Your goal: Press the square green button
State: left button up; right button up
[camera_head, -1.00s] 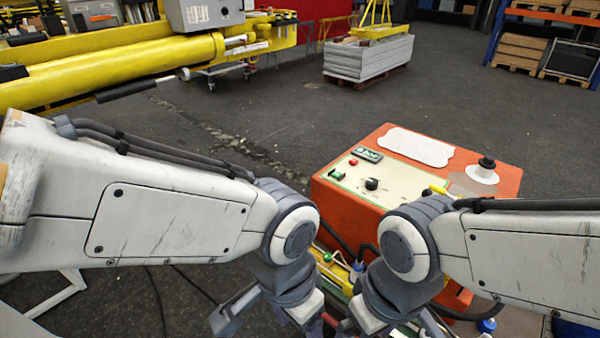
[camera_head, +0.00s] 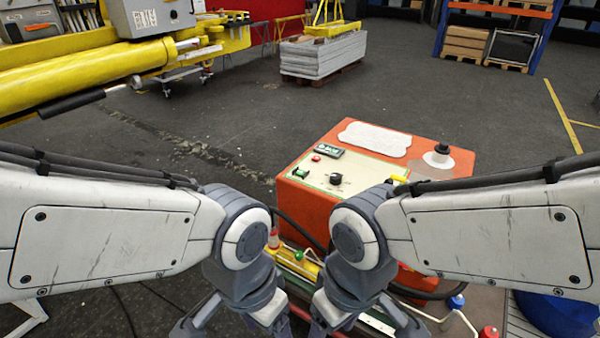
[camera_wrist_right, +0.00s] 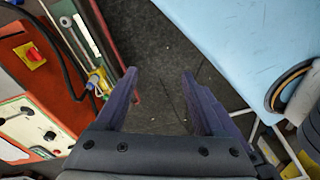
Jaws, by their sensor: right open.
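The square green button (camera_head: 299,171) is on the cream panel (camera_head: 345,173) of the orange control box, near the panel's left corner. My left gripper (camera_head: 232,328) hangs low in the head view, left of and nearer than the box, with its fingers spread and cut off by the bottom edge. My right gripper (camera_head: 362,330) is also low, in front of the box. In the right wrist view my right gripper (camera_wrist_right: 158,80) is open and empty over dark floor. Neither gripper touches the button.
The orange box (camera_head: 440,158) also carries a red button (camera_head: 316,158), a black knob (camera_head: 336,179) and a small display (camera_head: 330,149). A hose and yellow parts lie in front of it. A yellow boom (camera_head: 85,68) and stacked slabs (camera_head: 322,54) stand behind.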

grip_shut()
dwell(0.9)
dwell(0.4)
